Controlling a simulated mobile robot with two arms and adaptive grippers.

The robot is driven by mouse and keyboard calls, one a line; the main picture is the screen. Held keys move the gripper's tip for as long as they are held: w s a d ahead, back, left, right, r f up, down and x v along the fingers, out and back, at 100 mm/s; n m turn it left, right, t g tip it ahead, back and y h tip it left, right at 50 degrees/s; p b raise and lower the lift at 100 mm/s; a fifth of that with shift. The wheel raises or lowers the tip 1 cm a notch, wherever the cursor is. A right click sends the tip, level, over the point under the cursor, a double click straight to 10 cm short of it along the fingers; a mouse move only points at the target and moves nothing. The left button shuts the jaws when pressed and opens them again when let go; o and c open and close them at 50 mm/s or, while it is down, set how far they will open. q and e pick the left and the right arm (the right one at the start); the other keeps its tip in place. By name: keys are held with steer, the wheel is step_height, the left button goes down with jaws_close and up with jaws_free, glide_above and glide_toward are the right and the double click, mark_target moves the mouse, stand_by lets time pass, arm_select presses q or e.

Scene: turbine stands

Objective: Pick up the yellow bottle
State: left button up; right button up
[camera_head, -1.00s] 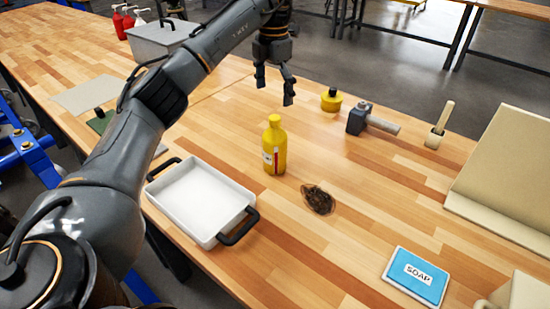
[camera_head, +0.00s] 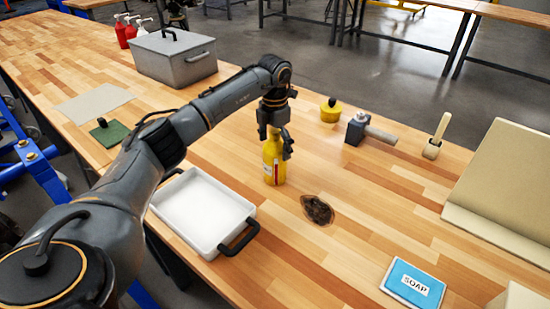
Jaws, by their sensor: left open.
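The yellow bottle (camera_head: 273,164) stands upright on the wooden table, just right of the white tray, with a label on its lower front. My left gripper (camera_head: 275,145) is open and points down over the bottle's top. Its fingers are around the upper part of the bottle, and the cap is hidden behind them. I cannot tell whether the fingers touch it. My right gripper is not in view.
A white tray with black handles (camera_head: 203,212) is left of the bottle. A dark patch (camera_head: 318,209) lies to its right.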

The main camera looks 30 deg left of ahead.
arm_select(q)
steer(key=shift+a+f, duration=0.1)
steer(key=shift+f, duration=0.8)
steer(key=c, duration=1.6)
steer(key=shift+o, duration=0.2)
steer(key=shift+r, duration=0.15)
steer(key=shift+w+r+b, duration=0.1)
steer(key=shift+r+b, duration=0.45)
steer(key=shift+r, duration=0.05)
steer(key=s+d+r+b, duration=0.3)
steer(key=s+d+r, duration=0.4)
steer(key=s+r, duration=0.4)
steer(key=shift+s+d+r, duration=0.25)
steer(key=shift+s+r, duration=0.05)
steer(key=shift+s, duration=0.25)
